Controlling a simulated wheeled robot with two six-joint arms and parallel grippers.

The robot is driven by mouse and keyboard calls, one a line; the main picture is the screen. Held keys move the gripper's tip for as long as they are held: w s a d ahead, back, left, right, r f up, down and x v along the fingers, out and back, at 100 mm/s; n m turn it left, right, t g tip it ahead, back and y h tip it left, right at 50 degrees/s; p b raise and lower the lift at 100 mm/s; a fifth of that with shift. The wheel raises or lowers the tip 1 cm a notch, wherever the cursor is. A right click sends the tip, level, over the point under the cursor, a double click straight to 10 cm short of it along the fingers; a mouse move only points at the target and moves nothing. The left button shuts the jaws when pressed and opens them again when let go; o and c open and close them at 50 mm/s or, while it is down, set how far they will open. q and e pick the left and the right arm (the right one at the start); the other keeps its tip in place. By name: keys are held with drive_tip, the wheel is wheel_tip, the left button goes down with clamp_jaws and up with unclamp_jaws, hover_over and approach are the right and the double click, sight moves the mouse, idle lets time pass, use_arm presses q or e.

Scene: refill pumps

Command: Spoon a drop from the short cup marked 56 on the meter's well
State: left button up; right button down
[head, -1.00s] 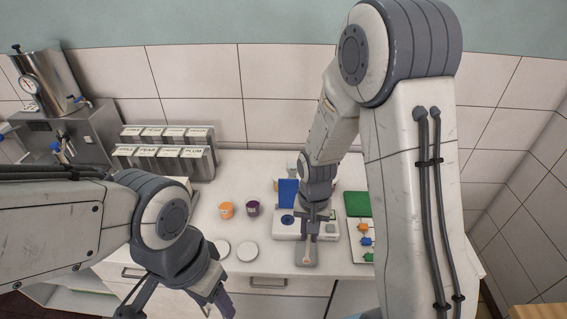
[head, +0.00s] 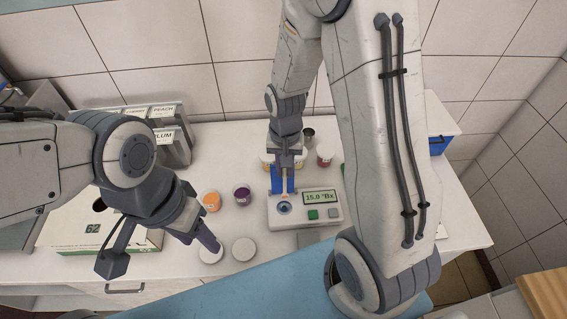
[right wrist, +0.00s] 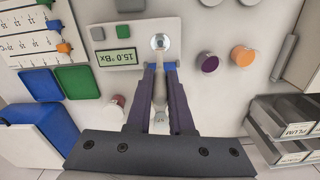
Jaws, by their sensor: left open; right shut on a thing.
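The meter (head: 330,213) stands on the counter, its display reading 15.0 °Bx. My right gripper (head: 283,190) is above its well (head: 284,208). In the right wrist view my right gripper (right wrist: 160,80) is shut on a pale spoon (right wrist: 159,65), whose far end is at the well (right wrist: 160,42). An orange cup (head: 211,201) and a purple cup (head: 242,195) stand left of the meter; a red cup (head: 324,160) stands behind. My left gripper (head: 163,255) is open and empty.
A box marked 62 (head: 75,228) and labelled bins (head: 172,138) are at the left. A blue bin (head: 440,130) is at the back right.

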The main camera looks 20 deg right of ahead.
sight(284, 178)
drive_tip(key=shift+w+a+f+b, duration=0.15)
drive_tip(key=shift+f+b, duration=0.3)
drive_tip(key=shift+f, duration=0.25)
drive_tip(key=shift+f+b, duration=2.2)
drive_tip(key=shift+f, duration=0.3)
wheel_tip(284, 178, up, 8)
drive_tip(key=p, duration=0.7)
drive_tip(key=shift+r, duration=0.1)
